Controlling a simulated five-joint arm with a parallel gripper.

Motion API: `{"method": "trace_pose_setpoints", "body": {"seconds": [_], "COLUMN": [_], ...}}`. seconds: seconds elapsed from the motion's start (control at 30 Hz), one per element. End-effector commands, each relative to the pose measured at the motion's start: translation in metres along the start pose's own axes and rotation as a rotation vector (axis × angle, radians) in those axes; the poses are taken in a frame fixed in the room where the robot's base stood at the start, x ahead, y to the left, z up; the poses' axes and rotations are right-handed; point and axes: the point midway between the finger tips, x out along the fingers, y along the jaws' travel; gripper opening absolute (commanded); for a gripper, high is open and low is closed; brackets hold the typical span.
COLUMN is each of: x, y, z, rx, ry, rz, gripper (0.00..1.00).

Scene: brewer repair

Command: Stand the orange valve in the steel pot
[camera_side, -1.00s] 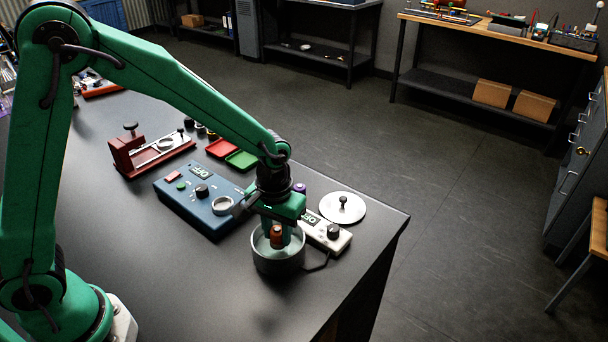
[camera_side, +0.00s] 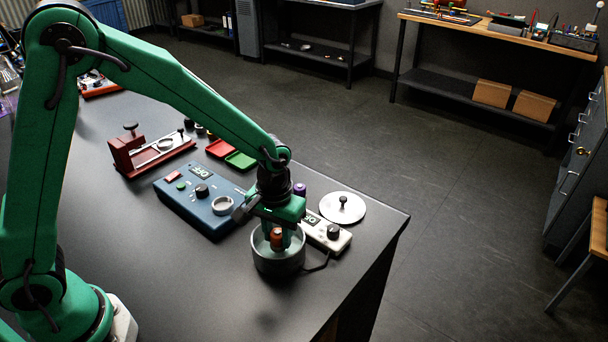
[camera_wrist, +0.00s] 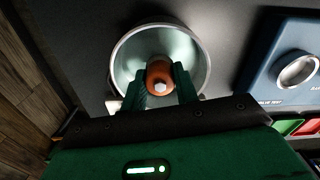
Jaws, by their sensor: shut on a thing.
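The orange valve (camera_side: 277,238) is between the fingers of my gripper (camera_side: 277,236), inside the mouth of the steel pot (camera_side: 278,263). In the wrist view the valve (camera_wrist: 160,78) shows its pale hexagonal end, with a green finger of my gripper (camera_wrist: 160,84) on each side. The valve looks upright and near the middle of the pot (camera_wrist: 203,62), apart from the wall. The pot wall hides its lower end in the side view, so I cannot tell whether it touches the bottom. My gripper is shut on the valve.
A blue test box (camera_side: 205,197) with a ring socket stands left of the pot. A white meter (camera_side: 327,233) is close at the right, and a round steel lid (camera_side: 342,208) lies behind it. Red (camera_side: 221,148) and green (camera_side: 241,161) trays lie farther back. The table's right edge is near.

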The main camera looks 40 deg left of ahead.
Motion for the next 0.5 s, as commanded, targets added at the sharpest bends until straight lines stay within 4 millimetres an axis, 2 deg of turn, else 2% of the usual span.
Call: {"method": "trace_pose_setpoints", "body": {"seconds": [0.5], "x": [0.011], "y": [0.0], "z": [0.0], "rx": [0.0], "ry": [-0.001], "rz": [0.0], "gripper": [0.03]}}
